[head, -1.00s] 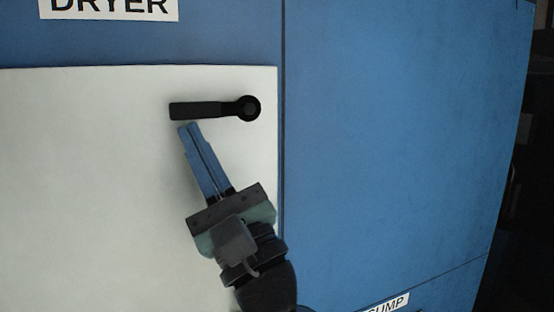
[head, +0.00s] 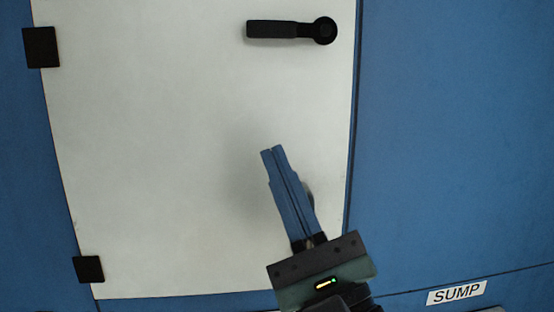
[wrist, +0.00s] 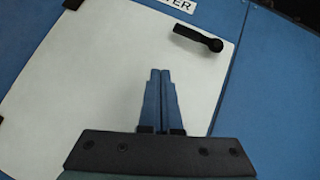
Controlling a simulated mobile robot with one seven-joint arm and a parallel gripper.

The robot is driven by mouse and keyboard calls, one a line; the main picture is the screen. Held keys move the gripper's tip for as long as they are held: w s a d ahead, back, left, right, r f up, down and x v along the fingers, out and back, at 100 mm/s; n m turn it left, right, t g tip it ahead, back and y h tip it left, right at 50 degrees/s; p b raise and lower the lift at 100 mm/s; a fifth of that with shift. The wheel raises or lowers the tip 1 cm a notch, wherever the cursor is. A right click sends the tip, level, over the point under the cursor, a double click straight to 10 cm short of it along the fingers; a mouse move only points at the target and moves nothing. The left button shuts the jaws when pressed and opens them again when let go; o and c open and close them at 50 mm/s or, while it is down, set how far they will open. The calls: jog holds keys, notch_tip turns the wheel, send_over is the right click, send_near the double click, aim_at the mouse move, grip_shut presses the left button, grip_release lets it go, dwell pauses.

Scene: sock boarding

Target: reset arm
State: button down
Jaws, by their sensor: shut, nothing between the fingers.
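My gripper (head: 272,152) is shut and empty, its two blue fingers side by side in front of the white door, well below the black handle (head: 290,29). The handle lies horizontal, its round pivot at the right end near the door's right edge. In the wrist view, my gripper (wrist: 160,72) points up over the white door (wrist: 100,90). The handle (wrist: 198,38) shows beyond the fingertips to the upper right, apart from them. The white door (head: 150,150) appears closed in the blue machine front.
Black hinges (head: 41,47) and (head: 88,269) sit on the door's left edge. A SUMP label (head: 457,292) is on the blue panel (head: 450,150) at lower right.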

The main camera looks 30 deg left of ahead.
jog(key=shift+a, duration=0.1)
dwell(0.4)
jog(key=s+d+r+n+t+h, duration=0.2)
jog(key=d+r+n+t+h, duration=0.3)
jog(key=n+h, duration=0.5)
jog(key=s+d+r+n+t+h, duration=0.3)
jog(key=d+r+n+t+h, duration=0.3)
jog(key=d+n+h, duration=0.4)
jog(key=shift+t+h, duration=0.3)
jog(key=shift+h, duration=0.2)
jog(key=shift+w+r, duration=0.1)
